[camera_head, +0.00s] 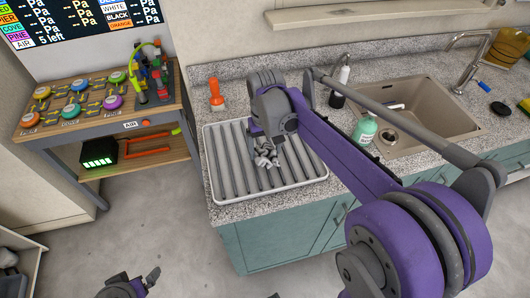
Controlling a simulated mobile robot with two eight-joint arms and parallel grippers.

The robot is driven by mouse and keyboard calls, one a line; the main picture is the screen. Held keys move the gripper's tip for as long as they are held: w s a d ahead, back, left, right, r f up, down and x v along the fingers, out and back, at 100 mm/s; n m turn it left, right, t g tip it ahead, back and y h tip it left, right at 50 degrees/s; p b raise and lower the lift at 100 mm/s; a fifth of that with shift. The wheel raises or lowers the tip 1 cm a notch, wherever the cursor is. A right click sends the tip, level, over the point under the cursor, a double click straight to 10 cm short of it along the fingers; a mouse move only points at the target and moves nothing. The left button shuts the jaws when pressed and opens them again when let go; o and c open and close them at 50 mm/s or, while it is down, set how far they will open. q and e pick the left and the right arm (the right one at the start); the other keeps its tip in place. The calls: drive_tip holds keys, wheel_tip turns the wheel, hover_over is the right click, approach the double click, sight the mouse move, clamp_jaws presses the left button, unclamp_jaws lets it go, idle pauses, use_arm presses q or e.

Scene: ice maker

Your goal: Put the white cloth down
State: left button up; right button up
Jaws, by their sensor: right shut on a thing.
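My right gripper (267,148) is over the ribbed white draining tray (217,189) on the counter. It is shut on a small crumpled pale thing, which looks like the white cloth (267,160). The cloth hangs at the fingertips, over the middle of the tray; I cannot tell whether it touches the ribs. My arm and wrist hide part of the tray's far right side. My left gripper (136,282) shows only in part at the bottom edge, low over the floor and away from the counter; its finger opening is unclear.
An orange bottle (216,99) stands behind the tray. A green soap bottle (365,130) and a dark bottle (338,90) stand near the sink (430,112). A wooden bench (60,128) with coloured gauges is at left. The floor between is clear.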

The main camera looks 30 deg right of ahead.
drive_tip(key=shift+f, duration=1)
drive_tip(key=shift+f, duration=0.15)
drive_tip(key=o, duration=1.2)
